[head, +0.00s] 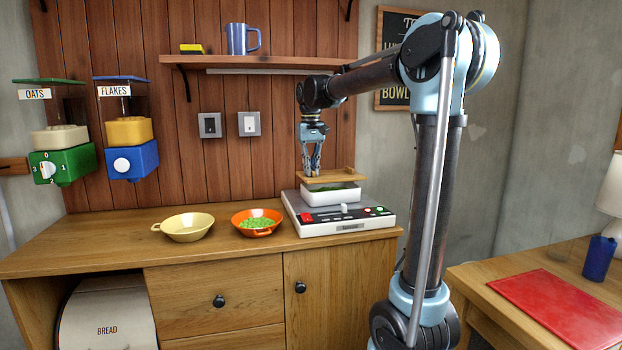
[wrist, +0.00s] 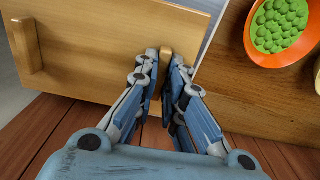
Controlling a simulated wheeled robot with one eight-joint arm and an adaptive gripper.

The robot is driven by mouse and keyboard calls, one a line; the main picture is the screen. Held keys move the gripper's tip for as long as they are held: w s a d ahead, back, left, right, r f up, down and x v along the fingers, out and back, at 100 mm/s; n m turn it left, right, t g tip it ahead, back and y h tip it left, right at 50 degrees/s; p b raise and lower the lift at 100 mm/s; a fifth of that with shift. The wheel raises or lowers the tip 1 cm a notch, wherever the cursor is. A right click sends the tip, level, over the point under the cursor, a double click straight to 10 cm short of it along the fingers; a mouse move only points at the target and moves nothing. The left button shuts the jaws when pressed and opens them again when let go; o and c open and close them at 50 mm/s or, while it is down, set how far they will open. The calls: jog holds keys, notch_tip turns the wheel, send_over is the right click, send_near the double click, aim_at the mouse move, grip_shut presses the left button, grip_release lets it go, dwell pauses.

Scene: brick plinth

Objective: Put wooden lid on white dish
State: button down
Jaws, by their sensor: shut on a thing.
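The wooden lid (head: 338,179) is a flat light-wood board with a small upright block near each end, seen from above in the wrist view (wrist: 100,45). My gripper (head: 312,172) is shut on one of those blocks; its fingers (wrist: 166,80) pinch it in the wrist view. The white dish (head: 331,198) stands on the grey-white appliance, with green contents showing under the lid. The lid hangs just above the dish, with a thin gap visible. The dish is hidden by the lid in the wrist view.
An orange bowl (head: 257,231) with green pieces and an empty yellow bowl (head: 187,236) stand on the wooden counter (head: 120,240) to the left. The appliance (head: 350,226) has buttons on its front. A shelf (head: 260,61) with a blue mug (head: 238,39) is above.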

notch_tip(320, 180, down, 2)
jog(key=shift+f, duration=0.2)
jog(key=shift+w+f, duration=0.2)
jog(key=shift+f, duration=0.1)
jog(key=c, duration=1.7)
grip_release()
jog(key=shift+r, duration=0.15)
